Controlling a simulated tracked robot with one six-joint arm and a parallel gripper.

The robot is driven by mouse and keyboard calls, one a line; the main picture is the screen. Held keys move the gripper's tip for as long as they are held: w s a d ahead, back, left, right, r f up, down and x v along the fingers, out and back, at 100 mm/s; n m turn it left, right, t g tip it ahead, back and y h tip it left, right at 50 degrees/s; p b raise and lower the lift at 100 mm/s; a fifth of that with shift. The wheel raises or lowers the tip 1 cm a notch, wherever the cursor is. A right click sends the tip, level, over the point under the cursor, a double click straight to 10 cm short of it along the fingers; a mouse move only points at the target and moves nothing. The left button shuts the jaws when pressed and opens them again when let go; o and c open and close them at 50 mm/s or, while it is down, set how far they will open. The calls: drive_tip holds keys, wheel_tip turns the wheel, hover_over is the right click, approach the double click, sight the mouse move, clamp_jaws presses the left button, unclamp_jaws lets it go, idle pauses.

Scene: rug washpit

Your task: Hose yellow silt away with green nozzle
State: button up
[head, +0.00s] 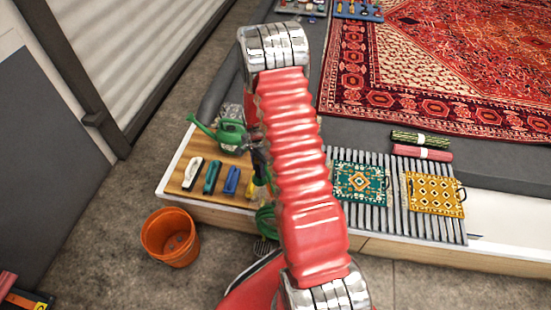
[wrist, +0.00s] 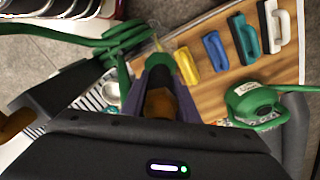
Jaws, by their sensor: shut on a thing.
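In the wrist view my gripper (wrist: 162,92) is shut on the nozzle (wrist: 158,62), whose green end shows between the dark fingers with an orange-brown part behind it. The nozzle is over or beside the wooden board; I cannot tell whether it touches. A green hose (wrist: 105,45) lies in loops to the left, and part of it shows low behind my arm in the head view (head: 265,218). In the head view my red arm hides most of the gripper. The red patterned rug (head: 455,70) lies at upper right. I cannot make out yellow silt.
A wooden board (head: 180,190) holds black-and-white, teal, blue and yellow brushes and a green watering can (head: 230,132). An orange bucket (head: 170,238) stands on the floor. A slatted rack (head: 392,205) holds a teal mat (head: 360,184) and a yellow patterned mat (head: 435,194).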

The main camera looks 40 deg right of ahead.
drive_tip(key=a+r+n, duration=0.5)
drive_tip(key=a+n, duration=0.3)
drive_tip(key=a, duration=0.2)
drive_tip(key=w+a+r+n, duration=0.1)
drive_tip(key=a+r+n, duration=0.4)
drive_tip(key=a+n, duration=0.4)
drive_tip(key=shift+a+r, duration=0.2)
drive_tip(key=shift+a, duration=0.6)
